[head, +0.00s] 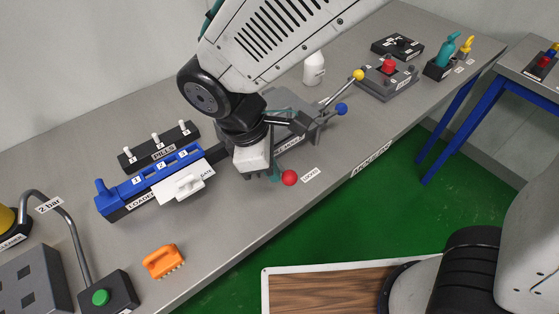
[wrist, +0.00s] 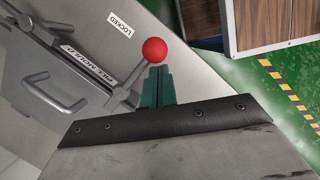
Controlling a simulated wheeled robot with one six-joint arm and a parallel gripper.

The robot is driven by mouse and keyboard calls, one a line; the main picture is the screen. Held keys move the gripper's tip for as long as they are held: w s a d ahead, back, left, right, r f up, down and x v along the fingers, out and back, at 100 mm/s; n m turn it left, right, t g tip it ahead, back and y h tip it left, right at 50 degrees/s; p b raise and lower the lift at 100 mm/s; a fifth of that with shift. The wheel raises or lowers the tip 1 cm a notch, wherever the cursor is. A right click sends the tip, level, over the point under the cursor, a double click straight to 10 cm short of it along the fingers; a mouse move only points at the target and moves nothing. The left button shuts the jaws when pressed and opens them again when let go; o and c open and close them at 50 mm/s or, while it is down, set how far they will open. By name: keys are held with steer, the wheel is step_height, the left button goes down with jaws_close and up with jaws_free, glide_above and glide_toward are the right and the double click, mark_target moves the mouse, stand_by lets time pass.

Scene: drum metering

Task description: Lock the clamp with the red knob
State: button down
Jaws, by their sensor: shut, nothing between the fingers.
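The red knob (head: 289,177) is at the end of the clamp's lever, near the table's front edge and close to the LOCKED label (head: 310,174). In the wrist view the red knob (wrist: 154,50) sits just beyond my fingertips, on a grey lever (wrist: 128,89) that runs back to the clamp. My gripper (wrist: 157,72) has teal fingers, shut together and empty, pointing at the knob. Whether the fingertips touch the knob or lever I cannot tell. In the head view my gripper (head: 275,175) is just left of the knob, and my arm hides part of the clamp.
Levers with a yellow knob (head: 358,75) and a blue knob (head: 341,109) stand to the right. A white bottle (head: 314,68) stands behind.

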steer(key=shift+d, duration=0.1)
stand_by(0.5)
steer(key=a+r, duration=0.7)
steer(key=r, duration=0.3)
steer(key=shift+r, duration=0.15)
steer(key=shift+s, duration=0.1)
stand_by(0.3)
steer(key=s+d+r+m+y, duration=0.1)
steer(key=s+d+m, duration=0.2)
steer(key=d+m, duration=0.5)
steer(key=s+d+r+m+t+y, duration=0.1)
steer(key=d+m, duration=0.8)
steer(key=d, duration=1.5)
steer(key=shift+s+d+r+t+y, duration=0.3)
steer(key=shift+s+d+r+y, duration=0.15)
steer(key=shift+s+y, duration=0.4)
